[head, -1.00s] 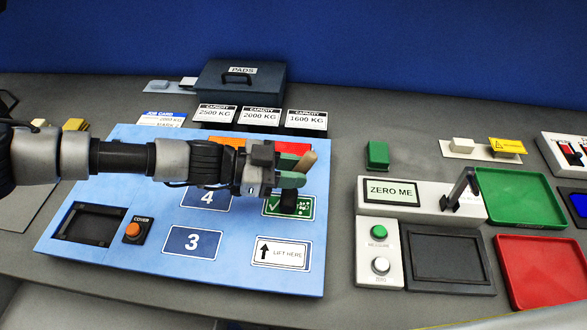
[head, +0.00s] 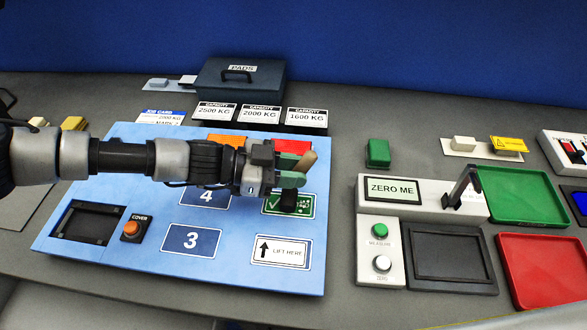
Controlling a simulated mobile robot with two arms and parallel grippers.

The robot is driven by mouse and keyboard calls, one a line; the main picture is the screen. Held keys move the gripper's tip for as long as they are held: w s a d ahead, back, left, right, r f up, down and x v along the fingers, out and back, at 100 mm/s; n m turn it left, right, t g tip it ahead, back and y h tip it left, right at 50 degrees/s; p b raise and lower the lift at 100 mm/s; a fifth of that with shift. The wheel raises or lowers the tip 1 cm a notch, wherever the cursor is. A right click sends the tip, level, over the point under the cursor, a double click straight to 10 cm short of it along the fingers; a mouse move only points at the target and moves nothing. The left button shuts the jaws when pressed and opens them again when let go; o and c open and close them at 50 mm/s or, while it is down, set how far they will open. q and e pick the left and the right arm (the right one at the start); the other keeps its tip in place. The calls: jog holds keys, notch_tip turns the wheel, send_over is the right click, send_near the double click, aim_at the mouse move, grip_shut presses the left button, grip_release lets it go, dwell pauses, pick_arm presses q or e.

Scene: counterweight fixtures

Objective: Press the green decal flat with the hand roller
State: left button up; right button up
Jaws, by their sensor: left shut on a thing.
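My left gripper (head: 290,172) reaches in from the left over the blue panel (head: 130,230). It is shut on the hand roller, whose tan handle end (head: 308,159) sticks up between the fingers. The roller's black drum (head: 288,200) is below the fingers, over the green decal (head: 304,207). The drum appears to touch the decal, but I cannot be sure. The decal is green with a white border and a check mark, partly hidden by the drum and fingers. It lies above the "LIFT HERE" label (head: 282,251). My right gripper is not in view.
An orange cover button (head: 132,229) and a dark square recess (head: 88,224) are on the panel's left. Capacity cards (head: 260,114) and a pads box (head: 240,82) stand behind.

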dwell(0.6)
pick_arm(q)
jog(key=shift+r, duration=0.45)
jog(key=shift+d, duration=0.15)
jog(key=shift+s+b+x, duration=0.2)
jog(key=shift+b+x, duration=0.85)
jog(key=shift+x, duration=0.15)
jog(key=shift+d+r, duration=0.25)
jog(key=shift+d, duration=0.15)
jog(key=shift+s+f+b, duration=0.1)
jog(key=shift+f+b, duration=0.45)
jog(key=shift+b, duration=0.2)
dwell(0.4)
jog(key=shift+r, duration=0.1)
